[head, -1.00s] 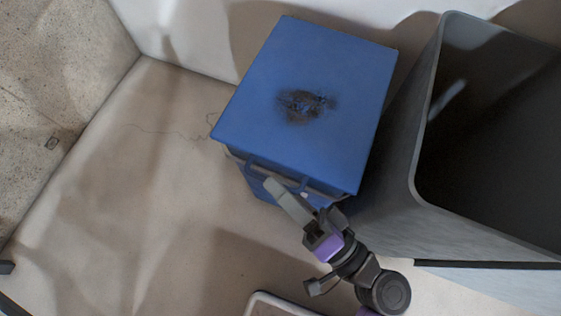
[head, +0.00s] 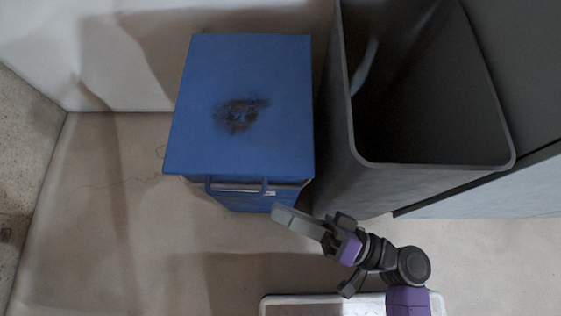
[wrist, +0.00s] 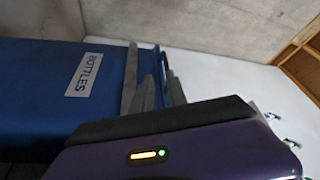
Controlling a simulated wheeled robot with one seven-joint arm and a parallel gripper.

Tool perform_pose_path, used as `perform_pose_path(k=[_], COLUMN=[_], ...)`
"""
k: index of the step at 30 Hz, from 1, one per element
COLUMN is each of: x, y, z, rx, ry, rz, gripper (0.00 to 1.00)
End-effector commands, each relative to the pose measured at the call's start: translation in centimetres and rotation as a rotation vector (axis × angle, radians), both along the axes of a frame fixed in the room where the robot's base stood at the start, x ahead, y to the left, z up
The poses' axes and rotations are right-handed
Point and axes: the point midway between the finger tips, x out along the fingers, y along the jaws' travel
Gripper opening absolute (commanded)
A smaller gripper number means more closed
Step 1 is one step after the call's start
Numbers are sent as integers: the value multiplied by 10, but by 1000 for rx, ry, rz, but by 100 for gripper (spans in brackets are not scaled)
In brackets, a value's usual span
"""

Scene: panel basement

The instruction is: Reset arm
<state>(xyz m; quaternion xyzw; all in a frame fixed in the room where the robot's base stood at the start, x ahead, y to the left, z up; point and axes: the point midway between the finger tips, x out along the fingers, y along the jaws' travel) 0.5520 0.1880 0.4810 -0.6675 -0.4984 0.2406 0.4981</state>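My gripper (head: 285,212) shows in the head view in front of the blue bin's lower right corner, pointing left. Its long grey fingers overlap one another there. In the wrist view the grey fingers (wrist: 147,82) stand apart with a narrow gap, and nothing is seen between them. My arm is bent, coming from the lower right of the head view. The blue bin (head: 245,75) has a closed lid with a dark, scorched-looking patch and a handle at the front. Whether the gripper touches the bin cannot be told.
A tall grey open container (head: 360,190) stands right of the blue bin. A white-rimmed tray (head: 290,300) lies on the floor below my arm. In the wrist view a white label reading BOTTLES (wrist: 84,75) is on a blue surface. Floor at left is clear.

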Motion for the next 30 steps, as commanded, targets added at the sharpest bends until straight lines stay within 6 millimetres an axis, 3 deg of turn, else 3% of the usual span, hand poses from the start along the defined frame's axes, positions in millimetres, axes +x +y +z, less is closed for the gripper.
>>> perform_pose_path(k=[14, 17, 20, 25, 27, 30], x=[-1, -3, -9, -27, -37, -49], y=[1, 0, -6, -45, -69, -105], z=[-2, -18, -51, -107, -119, -122], rx=[-10, -73, -205, -508, -629, -790], ry=[7, 55, 138, 257, 275, 260], rz=[-5, -41, -123, -335, -428, -558], gripper=[18, 18, 18, 18, 18, 18])
